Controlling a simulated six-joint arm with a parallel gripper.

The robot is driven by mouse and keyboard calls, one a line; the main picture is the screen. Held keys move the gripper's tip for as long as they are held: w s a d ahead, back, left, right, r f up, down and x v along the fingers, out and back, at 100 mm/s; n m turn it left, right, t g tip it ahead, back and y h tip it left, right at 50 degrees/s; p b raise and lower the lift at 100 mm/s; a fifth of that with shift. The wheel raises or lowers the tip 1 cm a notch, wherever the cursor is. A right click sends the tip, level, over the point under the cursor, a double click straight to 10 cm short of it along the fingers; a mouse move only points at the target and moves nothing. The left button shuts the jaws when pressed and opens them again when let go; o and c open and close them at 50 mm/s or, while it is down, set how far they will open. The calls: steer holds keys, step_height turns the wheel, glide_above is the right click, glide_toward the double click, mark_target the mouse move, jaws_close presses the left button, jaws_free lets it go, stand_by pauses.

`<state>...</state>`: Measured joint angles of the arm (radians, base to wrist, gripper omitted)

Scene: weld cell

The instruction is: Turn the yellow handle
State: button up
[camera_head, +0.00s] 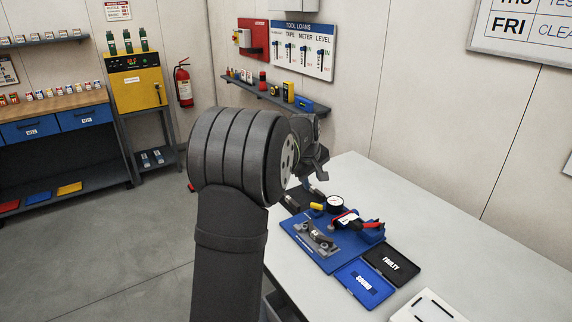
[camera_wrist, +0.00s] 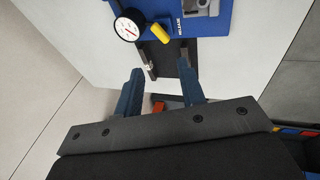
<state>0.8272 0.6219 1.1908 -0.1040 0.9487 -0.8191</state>
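The yellow handle (camera_head: 317,206) is a small stub at the back left of a blue fixture board (camera_head: 308,256), beside a round white dial gauge (camera_head: 335,202). In the wrist view the yellow handle (camera_wrist: 160,33) sits at the top centre, right of the gauge (camera_wrist: 128,26), tilted. My gripper (camera_head: 322,168) is above the table's back left edge, partly hidden behind my own arm. In the wrist view my gripper (camera_wrist: 160,86) has its two blue-grey fingers apart with nothing held between them. The handle lies beyond the fingertips, apart from them.
A dark tray (camera_wrist: 165,61) lies between the fingertips and the handle. On the table are a metal clamp block (camera_head: 316,236), a red-handled tool (camera_head: 370,225), a black FAULTY tray (camera_head: 391,263) and a blue SOUND tray (camera_head: 364,284).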

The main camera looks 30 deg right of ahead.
steer(key=v, duration=1)
steer(key=s+a+r+m, duration=0.1)
steer(key=s+a+r, duration=0.1)
steer(key=a, duration=0.7)
steer(key=shift+s+a+t, duration=0.25)
steer(key=shift+s+t, duration=0.05)
steer(key=shift+s, duration=0.1)
steer(key=o, duration=0.6)
steer(key=shift+w+d+f, duration=0.15)
steer(key=shift+d+f, duration=0.05)
steer(key=shift+d, duration=0.1)
steer(key=m, duration=1.1)
glide_toward(316, 205)
steer(key=x, duration=0.8)
steer(key=shift+w+d+f, duration=0.1)
steer(key=shift+w+d, duration=0.05)
steer(key=shift+c, duration=0.2)
